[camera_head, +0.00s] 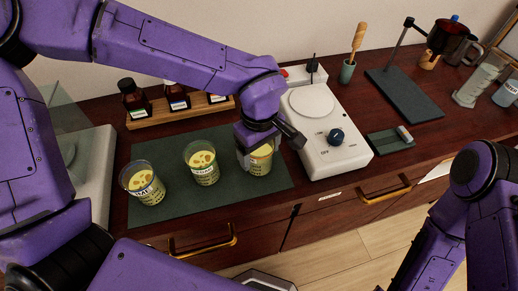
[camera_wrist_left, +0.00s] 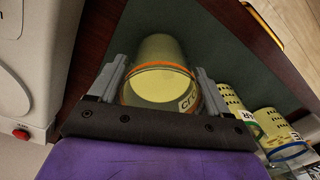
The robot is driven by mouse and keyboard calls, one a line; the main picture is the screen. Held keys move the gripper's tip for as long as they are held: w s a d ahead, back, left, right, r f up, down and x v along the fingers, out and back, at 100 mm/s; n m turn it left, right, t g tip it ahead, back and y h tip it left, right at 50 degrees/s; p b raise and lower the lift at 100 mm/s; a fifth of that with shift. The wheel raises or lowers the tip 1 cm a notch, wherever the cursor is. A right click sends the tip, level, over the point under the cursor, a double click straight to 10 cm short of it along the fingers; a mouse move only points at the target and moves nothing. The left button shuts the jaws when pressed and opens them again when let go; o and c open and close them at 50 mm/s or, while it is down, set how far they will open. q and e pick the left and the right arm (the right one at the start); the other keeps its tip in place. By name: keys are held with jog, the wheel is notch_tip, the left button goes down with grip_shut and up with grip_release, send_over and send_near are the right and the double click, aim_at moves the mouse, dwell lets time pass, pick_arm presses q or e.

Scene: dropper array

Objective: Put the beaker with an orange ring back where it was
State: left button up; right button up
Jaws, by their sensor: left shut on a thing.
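The beaker with an orange ring (camera_head: 261,161) is at the right end of a row of three beakers on a dark green mat (camera_head: 170,220). In the left wrist view its orange ring (camera_wrist_left: 160,68) and pale yellow contents show between the two fingers. My left gripper (camera_head: 256,150) is shut on this beaker, one finger on each side; I cannot tell whether its base touches the mat. The middle beaker (camera_head: 203,163) and the left beaker (camera_head: 144,184) stand upright on the mat, apart from it. My right arm shows at the lower right, its gripper out of view.
A white device with a round plate and dark knob (camera_head: 318,135) stands close right of the held beaker. Brown bottles (camera_head: 134,98) stand on a wooden rack (camera_head: 185,112) behind the mat. A dark stand base (camera_head: 404,95) is farther right. Brass drawer handles (camera_head: 203,243) line the front.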

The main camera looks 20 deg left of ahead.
pick_arm(q)
jog(key=shift+f, duration=0.15)
jog(key=o, duration=1.3)
jog(key=shift+o, duration=0.2)
notch_tip(320, 180, up, 12)
